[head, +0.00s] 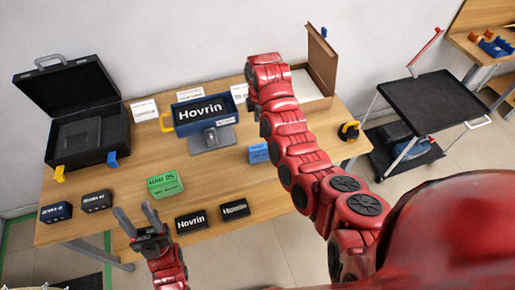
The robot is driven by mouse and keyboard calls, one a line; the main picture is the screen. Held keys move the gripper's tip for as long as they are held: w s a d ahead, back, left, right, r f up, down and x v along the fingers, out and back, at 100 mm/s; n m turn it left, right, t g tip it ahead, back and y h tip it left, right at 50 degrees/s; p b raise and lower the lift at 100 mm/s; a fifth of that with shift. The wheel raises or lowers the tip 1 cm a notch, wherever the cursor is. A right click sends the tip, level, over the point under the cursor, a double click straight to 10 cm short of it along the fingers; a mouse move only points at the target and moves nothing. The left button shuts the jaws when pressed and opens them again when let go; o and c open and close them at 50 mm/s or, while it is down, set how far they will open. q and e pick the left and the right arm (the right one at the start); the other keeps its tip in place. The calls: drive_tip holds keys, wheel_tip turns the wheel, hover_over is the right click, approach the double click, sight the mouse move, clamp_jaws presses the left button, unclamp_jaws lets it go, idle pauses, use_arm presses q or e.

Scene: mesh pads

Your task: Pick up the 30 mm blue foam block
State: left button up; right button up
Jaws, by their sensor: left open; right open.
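A small light-blue block (257,153) lies on the wooden table (225,175) right of the middle. My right arm hides its right side, and its print is too small to read. A larger green block (164,185) marked 50 mm lies to its left, nearer to me. My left gripper (137,216) is open and empty, fingers spread, near the table's front edge, in front of the green block and well left of the blue one. My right arm reaches up across the table past the blue block; I cannot make out its gripper.
Dark boxes lie along the front edge: two at left (97,201), two at centre (191,221). An open black case (88,140) stands at back left. A Hovrin display (200,111) stands at the back. A yellow-and-black item (349,131) lies at right. A black cart (432,102) stands beyond.

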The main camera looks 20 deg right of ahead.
drive_tip(key=b, duration=0.7)
hover_over(260, 152)
drive_tip(key=w, duration=0.1)
drive_tip(key=f, duration=0.8)
drive_tip(key=shift+w+d+f, duration=0.1)
drive_tip(key=shift+w+f, duration=0.1)
drive_tip(key=shift+f, duration=0.8)
drive_tip(key=shift+f+p, duration=0.5)
drive_tip(key=shift+f, duration=0.45)
drive_tip(key=shift+d+f+p, duration=0.1)
drive_tip(key=shift+f+p, duration=0.15)
drive_tip(key=shift+p, duration=0.15)
wheel_tip(260, 152, down, 4)
drive_tip(key=shift+d+r+p, duration=0.15)
drive_tip(key=shift+r+p, duration=0.05)
drive_tip(key=shift+p, duration=0.6)
drive_tip(key=shift+w+f, duration=0.1)
drive_tip(key=shift+f, duration=0.55)
